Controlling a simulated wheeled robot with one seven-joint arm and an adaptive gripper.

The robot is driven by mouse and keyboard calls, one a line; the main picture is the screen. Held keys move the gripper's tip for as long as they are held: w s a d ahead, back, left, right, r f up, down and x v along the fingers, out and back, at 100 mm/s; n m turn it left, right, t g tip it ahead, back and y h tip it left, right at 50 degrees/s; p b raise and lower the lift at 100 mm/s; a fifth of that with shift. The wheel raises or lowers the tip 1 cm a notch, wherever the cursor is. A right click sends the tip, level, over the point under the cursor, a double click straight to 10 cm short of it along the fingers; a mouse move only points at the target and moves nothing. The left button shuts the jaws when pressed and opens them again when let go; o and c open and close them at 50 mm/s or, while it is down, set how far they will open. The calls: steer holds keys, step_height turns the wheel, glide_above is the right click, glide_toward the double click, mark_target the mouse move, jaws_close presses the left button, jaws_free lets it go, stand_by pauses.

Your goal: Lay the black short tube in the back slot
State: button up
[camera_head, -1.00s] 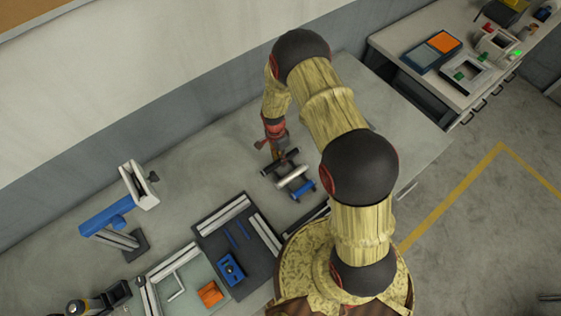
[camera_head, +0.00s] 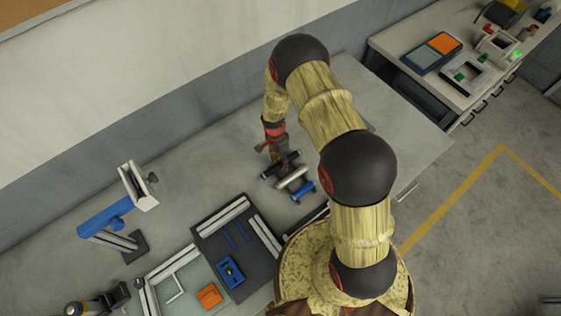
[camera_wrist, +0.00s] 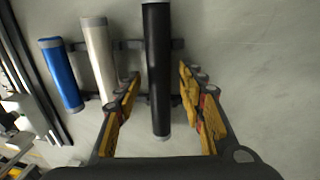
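The black tube (camera_wrist: 157,65) lies across the dark cross-bars of a small rack (camera_wrist: 133,45), in the slot nearest the wall; it also shows in the head view (camera_head: 284,163). My gripper (camera_wrist: 159,80) is open above it. One finger is on each side of the tube, with visible gaps between tube and fingers. In the head view my gripper (camera_head: 274,152) is over the wall-side end of the rack. A silver-white tube (camera_wrist: 99,58) and a shorter blue tube (camera_wrist: 61,75) lie beside it in the rack, roughly parallel. The tube's underside contact is hidden.
A blue and grey clamp stand (camera_head: 110,215) is to the left on the bench. A dark tray (camera_head: 208,233) with blue parts and a pale tray (camera_head: 182,294) with an orange block are at the front. The bench behind the rack is clear.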

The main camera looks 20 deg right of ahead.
steer(key=shift+r, duration=0.1)
step_height(320, 180, up, 42)
steer(key=f+n+t+p, duration=0.1)
steer(key=n+t+p, duration=0.2)
steer(key=n+p, duration=0.25)
steer(key=s+r+n+t, duration=0.2)
steer(key=s+r+n, duration=0.2)
steer(key=s+r, duration=0.4)
steer(key=s+r+n+t, duration=0.2)
steer(key=s+r+n, duration=0.3)
steer(key=s+r, duration=0.4)
steer(key=s, duration=0.5)
steer(key=shift+r+y+b, duration=0.15)
steer(key=shift+y+b, duration=0.15)
steer(key=shift+b, duration=0.1)
